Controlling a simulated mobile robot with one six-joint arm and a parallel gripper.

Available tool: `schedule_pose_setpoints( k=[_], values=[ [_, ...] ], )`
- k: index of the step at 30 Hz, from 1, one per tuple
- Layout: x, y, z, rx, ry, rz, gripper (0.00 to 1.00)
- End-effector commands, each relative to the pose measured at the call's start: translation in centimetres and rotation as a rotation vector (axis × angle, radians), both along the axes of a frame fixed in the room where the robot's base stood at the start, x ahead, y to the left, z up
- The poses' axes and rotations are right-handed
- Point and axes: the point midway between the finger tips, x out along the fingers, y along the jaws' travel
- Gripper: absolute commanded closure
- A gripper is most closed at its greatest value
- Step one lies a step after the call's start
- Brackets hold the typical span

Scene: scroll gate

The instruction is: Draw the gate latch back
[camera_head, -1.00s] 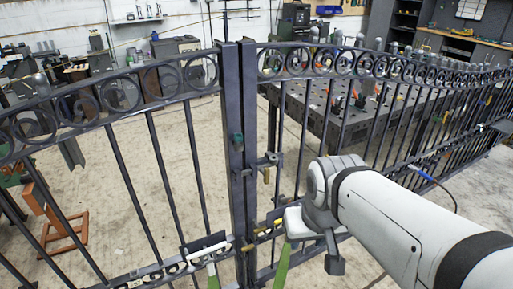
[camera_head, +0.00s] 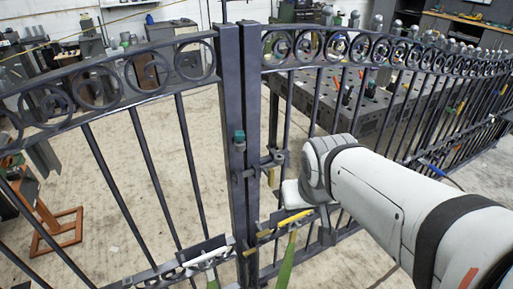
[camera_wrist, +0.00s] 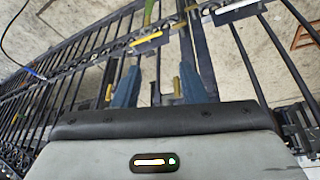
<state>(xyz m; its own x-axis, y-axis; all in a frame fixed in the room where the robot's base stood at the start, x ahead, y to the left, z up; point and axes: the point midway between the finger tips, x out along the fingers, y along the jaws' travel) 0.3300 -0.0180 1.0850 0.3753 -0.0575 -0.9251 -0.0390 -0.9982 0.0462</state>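The dark metal gate's upright posts (camera_head: 231,110) meet in the middle of the head view. The latch (camera_head: 268,160) is a small dark bracket and bolt on the right post, with a brass piece below it. My gripper's white wrist (camera_head: 318,170) is just right of the latch; its fingers are hidden in this view. In the wrist view, my gripper (camera_wrist: 158,80) shows two blue fingers standing apart, with gate bars beyond and between them. A brass piece (camera_wrist: 177,86) shows beside the right finger. I cannot tell whether the fingers touch the latch.
A teal fitting (camera_head: 239,139) sits on the post above the latch. Low on the gate are a yellow bar (camera_head: 285,223), a white bar (camera_head: 208,257) and green strips (camera_head: 286,262). A dark workbench (camera_head: 365,105) stands behind the right gate leaf. An orange stand (camera_head: 55,232) is at left.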

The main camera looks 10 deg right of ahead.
Motion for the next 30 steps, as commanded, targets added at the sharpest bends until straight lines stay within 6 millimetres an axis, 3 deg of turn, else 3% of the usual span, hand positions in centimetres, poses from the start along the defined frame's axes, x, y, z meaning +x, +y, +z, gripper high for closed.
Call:
schedule_pose_setpoints(
  k=[1, 3, 9, 15, 21, 30],
  values=[
    [1.4, -0.9, -2.6, -0.021, -0.056, -0.020, 0.62],
    [3.8, -2.3, -4.3, -0.051, -0.160, -0.046, 0.62],
    [10.3, -5.1, -7.7, -0.106, -0.487, -0.060, 0.62],
    [15.1, -5.4, -10.3, -0.076, -0.783, 0.018, 0.62],
    [17.6, -3.8, -13.0, 0.027, -1.017, 0.159, 0.62],
    [17.9, -1.2, -15.0, 0.186, -1.162, 0.323, 0.62]
  ],
)
